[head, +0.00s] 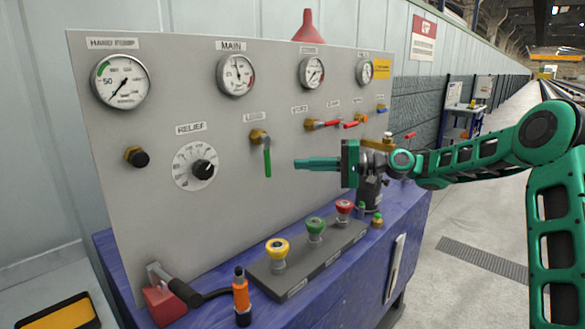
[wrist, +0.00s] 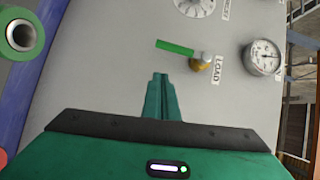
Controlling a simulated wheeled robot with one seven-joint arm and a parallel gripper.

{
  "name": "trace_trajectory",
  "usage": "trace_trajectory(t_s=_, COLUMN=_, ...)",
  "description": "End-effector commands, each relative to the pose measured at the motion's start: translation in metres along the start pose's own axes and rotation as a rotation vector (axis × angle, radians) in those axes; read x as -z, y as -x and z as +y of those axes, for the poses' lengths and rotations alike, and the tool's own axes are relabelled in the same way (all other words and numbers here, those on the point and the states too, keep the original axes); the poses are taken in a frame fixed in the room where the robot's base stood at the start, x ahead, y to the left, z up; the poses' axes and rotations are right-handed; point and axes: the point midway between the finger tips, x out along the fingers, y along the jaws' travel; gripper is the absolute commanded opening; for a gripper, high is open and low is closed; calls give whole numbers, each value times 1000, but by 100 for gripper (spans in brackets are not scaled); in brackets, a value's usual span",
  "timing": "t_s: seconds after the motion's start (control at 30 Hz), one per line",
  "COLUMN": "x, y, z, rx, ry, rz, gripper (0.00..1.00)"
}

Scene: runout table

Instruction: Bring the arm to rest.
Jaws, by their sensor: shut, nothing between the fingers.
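My gripper (head: 297,164) is shut and empty. It points left in the head view, in front of the grey panel (head: 225,150) and right of the green-handled LOAD valve (head: 267,157). In the wrist view the closed fingers (wrist: 160,78) point at the panel, and the green LOAD handle (wrist: 176,47) is just beyond their tips. The gripper appears apart from the handle. My green arm reaches in from the right of the head view, bent at its joints.
Yellow (head: 278,248), green (head: 315,227) and red (head: 344,208) knobs stand on a block below the gripper. Red-handled valves (head: 330,123) are on the panel behind it. An orange-handled tool (head: 241,294) stands on the blue bench (head: 335,277). The floor at right is open.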

Motion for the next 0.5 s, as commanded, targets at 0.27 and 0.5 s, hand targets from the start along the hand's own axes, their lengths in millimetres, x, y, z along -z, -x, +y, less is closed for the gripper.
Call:
trace_trajectory(t_s=0.27, x=0, y=52, z=3, rx=-1, ry=0, rz=2, gripper=0)
trace_trajectory(t_s=0.5, x=0, y=72, z=5, rx=-6, ry=1, rz=2, gripper=0)
